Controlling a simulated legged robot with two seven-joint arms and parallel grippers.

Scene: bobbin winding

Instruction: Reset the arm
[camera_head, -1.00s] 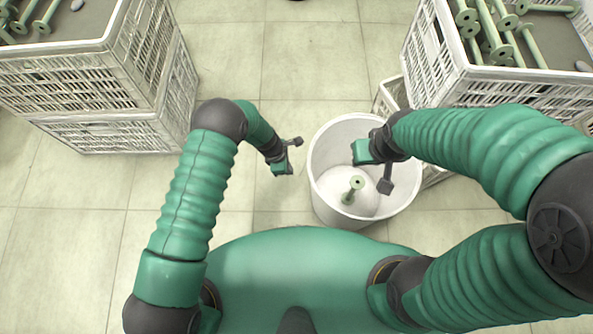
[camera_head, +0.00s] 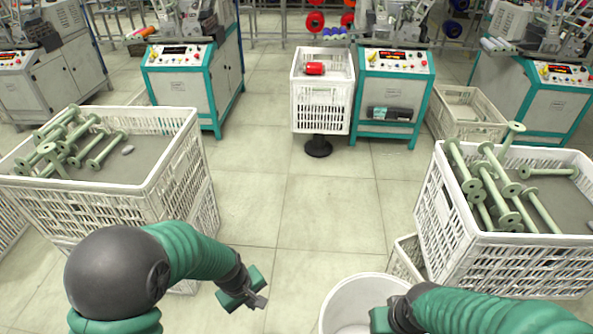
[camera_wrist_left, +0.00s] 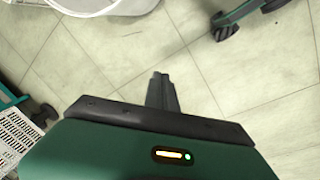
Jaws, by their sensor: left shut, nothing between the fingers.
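My left gripper (camera_head: 256,299) hangs over the bare floor between the left crate and the white bin, apart from both. In the left wrist view its fingers (camera_wrist_left: 162,92) are together with nothing between them. My right arm comes in at the lower right over the white bin (camera_head: 345,293). Its gripper lies at or below the bottom edge of the head view, so its fingers do not show.
A white crate with green bobbins (camera_head: 187,133) stands left, another (camera_head: 432,203) right. At the back are winding machines (camera_head: 180,85) and a white crate (camera_head: 320,113) holding a red spool (camera_head: 315,68). The floor (camera_head: 300,220) between is clear.

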